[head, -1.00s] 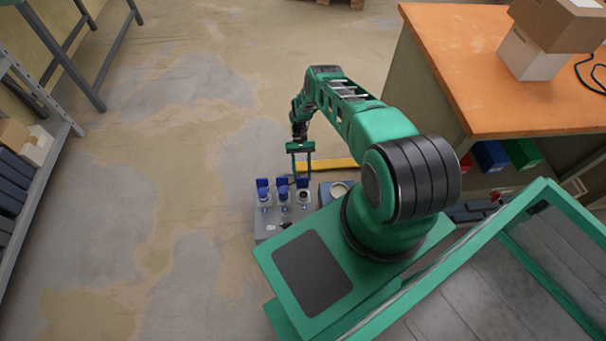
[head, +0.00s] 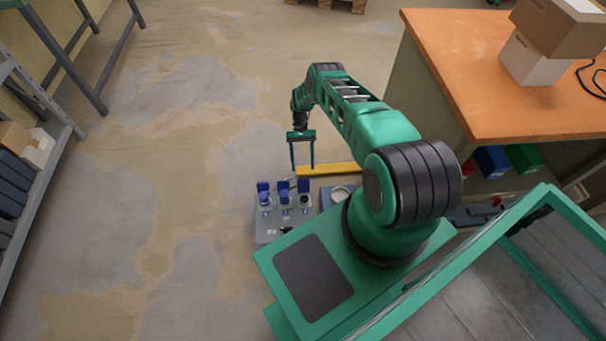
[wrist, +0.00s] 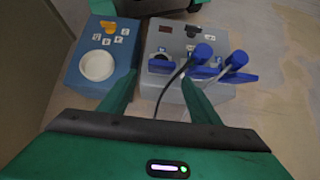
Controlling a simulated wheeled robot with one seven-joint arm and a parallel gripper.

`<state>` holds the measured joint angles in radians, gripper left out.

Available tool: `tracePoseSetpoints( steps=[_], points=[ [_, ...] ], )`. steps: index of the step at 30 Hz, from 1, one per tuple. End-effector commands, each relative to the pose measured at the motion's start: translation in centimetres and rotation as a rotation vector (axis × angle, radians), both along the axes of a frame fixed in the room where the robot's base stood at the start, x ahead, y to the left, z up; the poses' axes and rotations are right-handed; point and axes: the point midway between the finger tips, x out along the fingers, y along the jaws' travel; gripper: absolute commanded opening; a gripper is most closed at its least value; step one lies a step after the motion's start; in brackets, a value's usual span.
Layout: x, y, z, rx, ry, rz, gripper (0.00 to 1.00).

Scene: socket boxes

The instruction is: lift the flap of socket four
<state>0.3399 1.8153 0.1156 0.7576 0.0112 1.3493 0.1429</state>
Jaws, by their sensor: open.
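The grey socket box (head: 266,234) stands on the floor by my base and also shows in the wrist view (wrist: 212,92). It has a row of three sockets with blue flaps, all standing up. In the wrist view the left socket (wrist: 163,54) is bare and dark, with its raised flap (wrist: 158,68) in front of it. The other two hold blue plugs (wrist: 203,52) with cables. I cannot read which socket is four. My gripper (head: 302,168) is open and empty, with its fingers (wrist: 158,80) either side of the bare socket's flap, apparently apart from it.
A blue box (wrist: 72,72) with a round white disc (wrist: 97,65) stands beside the grey box. A yellow bar (head: 330,169) lies on the floor behind. An orange-topped bench (head: 490,90) is at right, a shelf (head: 50,170) at left. The floor at left is clear.

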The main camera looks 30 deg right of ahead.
Motion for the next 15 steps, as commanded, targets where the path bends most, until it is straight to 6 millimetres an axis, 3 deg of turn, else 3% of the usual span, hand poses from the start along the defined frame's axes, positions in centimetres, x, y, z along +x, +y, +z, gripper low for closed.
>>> tracePoseSetpoints(
  steps=[6,15],
  points=[
    [2.0,-1.1,2.1,-0.002,-0.001,-0.001,0.57],
    [2.6,-1.5,2.8,-0.001,0.002,-0.001,0.57]
  ],
)
